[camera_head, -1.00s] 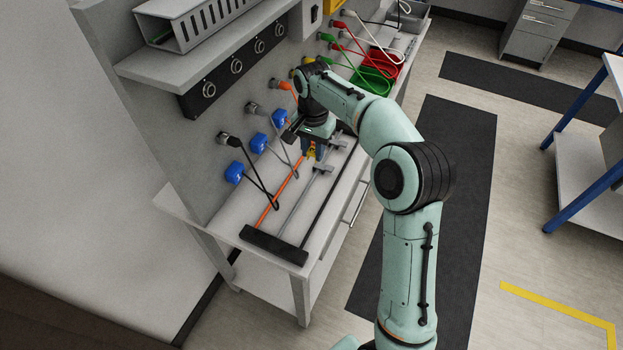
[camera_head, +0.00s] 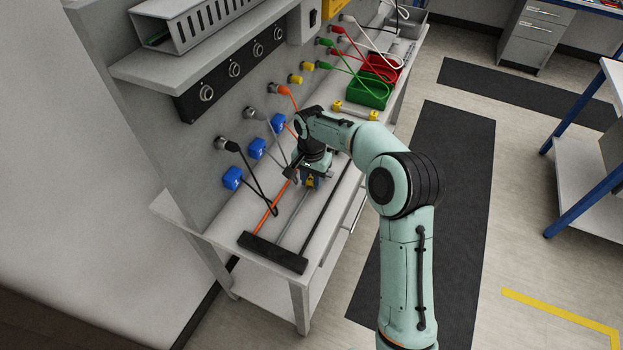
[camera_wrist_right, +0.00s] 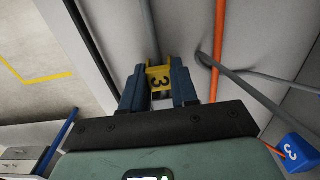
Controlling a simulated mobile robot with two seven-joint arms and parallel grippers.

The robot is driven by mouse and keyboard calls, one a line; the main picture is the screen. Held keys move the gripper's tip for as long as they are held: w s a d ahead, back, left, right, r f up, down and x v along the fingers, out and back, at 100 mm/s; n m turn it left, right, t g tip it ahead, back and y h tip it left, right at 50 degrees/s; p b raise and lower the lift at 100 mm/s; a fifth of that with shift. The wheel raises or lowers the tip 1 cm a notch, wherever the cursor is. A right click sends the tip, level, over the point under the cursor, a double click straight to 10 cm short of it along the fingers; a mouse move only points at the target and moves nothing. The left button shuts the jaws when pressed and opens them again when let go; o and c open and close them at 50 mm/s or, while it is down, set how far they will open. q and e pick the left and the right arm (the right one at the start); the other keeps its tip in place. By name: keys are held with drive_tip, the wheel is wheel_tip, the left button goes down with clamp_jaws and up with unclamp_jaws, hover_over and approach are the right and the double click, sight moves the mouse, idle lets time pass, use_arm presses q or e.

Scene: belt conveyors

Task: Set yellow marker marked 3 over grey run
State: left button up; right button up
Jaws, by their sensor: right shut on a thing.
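The yellow marker marked 3 (camera_wrist_right: 159,80) is between the two blue-grey fingers of my right gripper (camera_wrist_right: 158,88), which is shut on it. In the head view my right gripper (camera_head: 311,180) is low over the bench, with a bit of yellow showing at its tip. The grey run (camera_head: 293,219) lies between the orange run and the black run. In the right wrist view the grey run (camera_wrist_right: 147,28) leads straight to the marker's forked end. I cannot tell whether the marker touches it. My left gripper is not in view.
The orange run (camera_wrist_right: 220,40) lies close beside. A loose grey cable (camera_wrist_right: 240,73) crosses it. A blue block marked 3 (camera_wrist_right: 300,152) is on the wall side. A black end bar (camera_head: 272,251) holds the runs' near ends. Yellow pieces (camera_head: 355,111) and a green bin (camera_head: 370,90) stand farther back.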

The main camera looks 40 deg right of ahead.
sight(312, 181)
drive_tip(key=shift+f, duration=0.15)
drive_tip(key=o, duration=1)
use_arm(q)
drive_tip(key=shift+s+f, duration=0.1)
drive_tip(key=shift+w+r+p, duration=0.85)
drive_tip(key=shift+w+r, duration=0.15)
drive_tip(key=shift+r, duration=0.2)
use_arm(e)
wheel_tip(312, 181, up, 12)
